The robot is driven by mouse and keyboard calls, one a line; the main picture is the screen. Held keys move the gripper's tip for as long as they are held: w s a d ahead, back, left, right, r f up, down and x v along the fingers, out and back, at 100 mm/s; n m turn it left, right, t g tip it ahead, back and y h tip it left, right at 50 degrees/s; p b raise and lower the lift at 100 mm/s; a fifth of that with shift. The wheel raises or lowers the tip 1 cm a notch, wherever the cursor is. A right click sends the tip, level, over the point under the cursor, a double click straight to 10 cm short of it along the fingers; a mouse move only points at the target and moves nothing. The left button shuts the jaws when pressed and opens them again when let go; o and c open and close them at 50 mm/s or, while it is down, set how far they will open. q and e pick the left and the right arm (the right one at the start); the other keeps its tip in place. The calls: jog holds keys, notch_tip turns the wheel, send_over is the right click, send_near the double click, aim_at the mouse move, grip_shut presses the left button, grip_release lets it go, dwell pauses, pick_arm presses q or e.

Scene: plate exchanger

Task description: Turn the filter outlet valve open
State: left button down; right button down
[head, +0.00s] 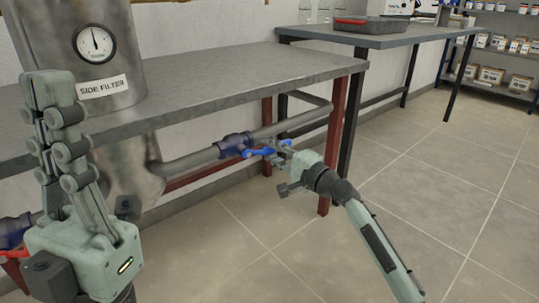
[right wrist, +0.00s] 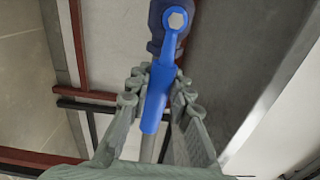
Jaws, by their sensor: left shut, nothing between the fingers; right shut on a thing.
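The filter outlet valve (head: 237,143) is a dark blue body on the grey pipe leaving the side filter tank. Its bright blue lever (head: 262,152) points right in the head view and looks roughly in line with the pipe. In the right wrist view the lever (right wrist: 157,95) hangs below its bolt and runs between the finger pads. My right gripper (head: 279,151) is shut on the lever; in the wrist view its fingers (right wrist: 158,88) sit on both sides of it. My left gripper (head: 55,92) is shut and empty, pointing up in front of the tank.
The steel tank (head: 60,35) labelled SIDE FILTER carries a gauge (head: 94,43). A grey bench (head: 230,80) with red legs (head: 335,145) stands over the pipe. Another valve with a red handle (head: 14,254) is at far left. The tiled floor (head: 430,200) on the right is clear.

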jog(key=shift+r+n, duration=0.3)
jog(key=shift+n, duration=0.1)
jog(key=c, duration=1.3)
grip_release()
jog(key=shift+c, duration=0.2)
jog(key=shift+s+d+f, duration=0.1)
jog(key=shift+s+d, duration=0.05)
jog(key=shift+s, duration=0.1)
jog(key=v, duration=1.1)
jog(key=shift+s+d, duration=0.15)
jog(key=shift+s, duration=0.05)
